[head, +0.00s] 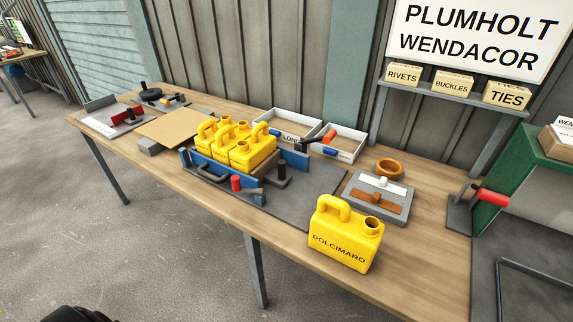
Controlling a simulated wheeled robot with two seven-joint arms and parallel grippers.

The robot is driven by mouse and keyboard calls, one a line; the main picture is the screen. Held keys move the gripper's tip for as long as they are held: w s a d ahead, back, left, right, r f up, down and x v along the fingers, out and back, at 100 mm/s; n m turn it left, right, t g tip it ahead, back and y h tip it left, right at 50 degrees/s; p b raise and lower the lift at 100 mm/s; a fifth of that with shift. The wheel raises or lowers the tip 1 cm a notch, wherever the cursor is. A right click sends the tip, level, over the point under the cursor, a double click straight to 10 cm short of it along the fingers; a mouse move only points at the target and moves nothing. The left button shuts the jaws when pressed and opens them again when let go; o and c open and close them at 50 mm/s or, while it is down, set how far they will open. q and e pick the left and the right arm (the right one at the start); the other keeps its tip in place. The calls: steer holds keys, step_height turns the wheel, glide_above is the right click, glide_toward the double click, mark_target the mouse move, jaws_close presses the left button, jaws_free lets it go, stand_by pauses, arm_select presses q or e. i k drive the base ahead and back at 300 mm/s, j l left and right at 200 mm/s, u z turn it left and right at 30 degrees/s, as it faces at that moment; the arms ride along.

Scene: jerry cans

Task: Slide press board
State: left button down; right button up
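A blue-walled press fixture (222,178) stands on a grey plate (306,207) on the workbench. Several yellow jerry cans (246,153) stand packed together inside it. A dark block with a black knob (281,170) is at the right end of the cans, near the blue end wall (296,158). A red-topped knob (236,184) is at the front. A flat tan board (168,128) lies left of the fixture. I cannot tell for certain which part is the press board. Neither gripper is in view.
A single yellow can (345,238) stands at the bench's front right. Beside it are a grey tray (379,197) and a brown ring (390,168). White bins (290,128) sit behind the fixture. A red-handled lever (490,195) is at the far right. The bench front edge is mostly clear.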

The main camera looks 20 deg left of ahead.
mark_target(267, 171)
steer(key=i+j, duration=0.15)
steer(key=j, duration=0.25)
steer(key=i+j+z, duration=0.1)
steer(key=j, duration=0.3)
steer(key=i+j, duration=0.1)
steer(key=j, duration=0.35)
steer(key=i+z, duration=0.05)
